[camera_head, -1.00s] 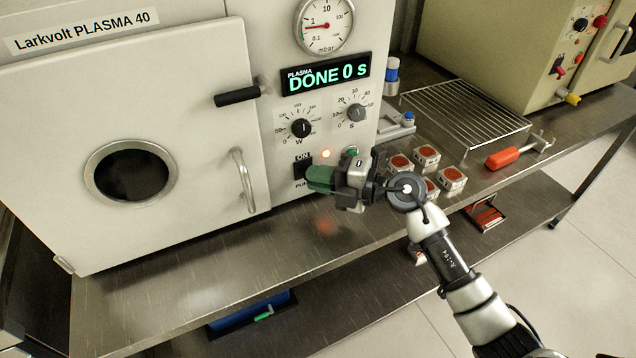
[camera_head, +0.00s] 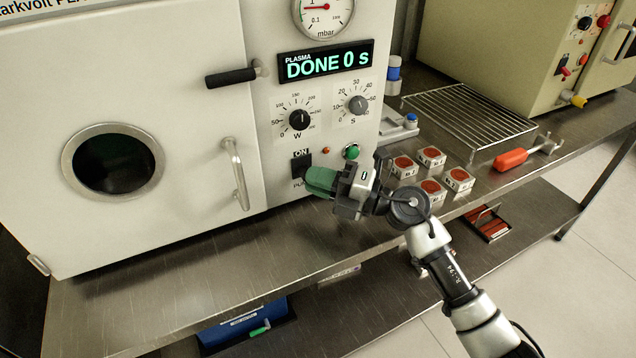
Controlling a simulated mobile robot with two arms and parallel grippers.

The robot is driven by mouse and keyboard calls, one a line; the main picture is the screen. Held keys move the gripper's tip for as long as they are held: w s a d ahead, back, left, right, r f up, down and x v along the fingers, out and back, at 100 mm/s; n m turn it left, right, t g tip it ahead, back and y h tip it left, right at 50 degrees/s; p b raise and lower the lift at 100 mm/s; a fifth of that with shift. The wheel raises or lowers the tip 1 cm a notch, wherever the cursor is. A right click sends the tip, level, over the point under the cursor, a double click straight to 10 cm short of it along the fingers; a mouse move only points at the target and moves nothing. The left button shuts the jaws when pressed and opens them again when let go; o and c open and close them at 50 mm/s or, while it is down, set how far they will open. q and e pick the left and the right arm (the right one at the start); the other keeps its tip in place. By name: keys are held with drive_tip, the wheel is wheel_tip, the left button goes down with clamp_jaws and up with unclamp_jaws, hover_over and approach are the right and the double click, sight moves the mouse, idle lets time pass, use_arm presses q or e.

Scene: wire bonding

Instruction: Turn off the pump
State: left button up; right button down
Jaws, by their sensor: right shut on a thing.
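The pump switch (camera_head: 301,165) is a black rocker on the front panel of the white plasma machine (camera_head: 205,40), with "ON" above it. The label below it is partly covered. My right gripper (camera_head: 320,180), with green fingers, is shut at the lower part of the switch. The fingers hide their contact with it. A small lamp (camera_head: 326,150) right of the switch looks dull orange-red, not glowing. A green button (camera_head: 351,152) sits further right. The display (camera_head: 325,64) reads "DONE 0 s". My left gripper is not in view.
The chamber door (camera_head: 110,100) is closed, and its handle (camera_head: 236,173) sticks out left of my gripper. Several small boxes with red tops (camera_head: 431,156), a wire rack (camera_head: 468,115) and a red-handled tool (camera_head: 510,159) are on the steel bench (camera_head: 200,270) to the right.

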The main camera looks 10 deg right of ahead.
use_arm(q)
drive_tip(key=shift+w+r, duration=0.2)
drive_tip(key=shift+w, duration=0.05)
use_arm(e)
drive_tip(key=c, duration=1.5)
unclamp_jaws()
drive_tip(key=b+v, duration=0.1)
drive_tip(key=v, duration=0.9)
drive_tip(key=shift+d+f, duration=0.1)
drive_tip(key=shift+f, duration=0.1)
drive_tip(key=shift+s+d, duration=0.15)
drive_tip(key=shift+d, duration=0.15)
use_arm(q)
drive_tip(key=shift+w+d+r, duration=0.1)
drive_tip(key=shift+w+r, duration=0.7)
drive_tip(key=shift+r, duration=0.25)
use_arm(e)
drive_tip(key=shift+o, duration=0.5)
